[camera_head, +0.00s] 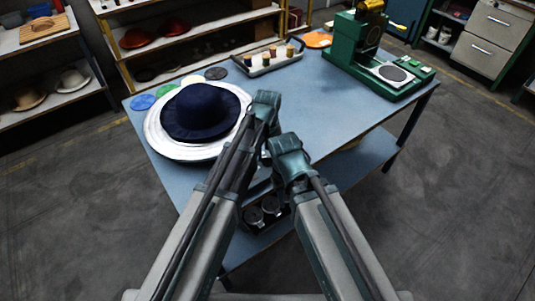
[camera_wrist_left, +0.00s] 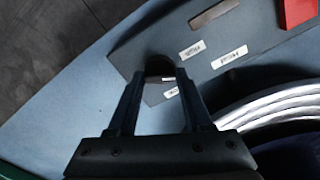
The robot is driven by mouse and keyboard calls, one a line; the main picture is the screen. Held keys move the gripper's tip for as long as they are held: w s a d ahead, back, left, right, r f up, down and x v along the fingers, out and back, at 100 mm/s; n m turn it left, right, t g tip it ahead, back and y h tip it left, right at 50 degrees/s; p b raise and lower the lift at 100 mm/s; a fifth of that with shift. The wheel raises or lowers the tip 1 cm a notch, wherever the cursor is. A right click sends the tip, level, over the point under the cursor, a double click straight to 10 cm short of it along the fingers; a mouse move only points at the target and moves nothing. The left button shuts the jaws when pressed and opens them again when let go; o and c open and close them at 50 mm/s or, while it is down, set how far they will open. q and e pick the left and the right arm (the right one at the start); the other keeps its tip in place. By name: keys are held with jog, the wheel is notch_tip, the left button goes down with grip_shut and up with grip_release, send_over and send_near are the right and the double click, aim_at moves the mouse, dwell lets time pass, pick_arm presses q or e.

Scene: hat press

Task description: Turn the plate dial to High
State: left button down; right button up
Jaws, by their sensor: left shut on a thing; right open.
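The plate dial (camera_wrist_left: 160,66) is a dark round knob in the left wrist view, on a dark grey panel (camera_wrist_left: 240,32) with small white labels too small to read. My left gripper (camera_wrist_left: 160,82) is shut on the knob, one finger on each side. Which label the dial points at cannot be told. In the head view my left gripper (camera_head: 266,100) is at the right edge of the pale round plate (camera_head: 172,152), and the arms hide the panel. My right gripper (camera_head: 286,148) is open, lower and nearer, with no object visible in it.
A navy hat (camera_head: 200,110) lies on the pale plate. A tray of small pieces (camera_head: 247,69) and a green machine (camera_head: 345,45) stand farther back. A red part (camera_wrist_left: 298,12) is on the panel.

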aim_at(268, 157)
pick_arm(q)
jog(key=n, duration=0.5)
jog(key=shift+n, duration=0.3)
dwell(0.4)
jog(key=shift+c, duration=1.6)
grip_release()
jog(key=shift+r, duration=0.15)
notch_tip(268, 157, up, 14)
jog(key=p, duration=1.3)
jog(key=shift+f+p, duration=0.2)
jog(key=shift+p, duration=0.2)
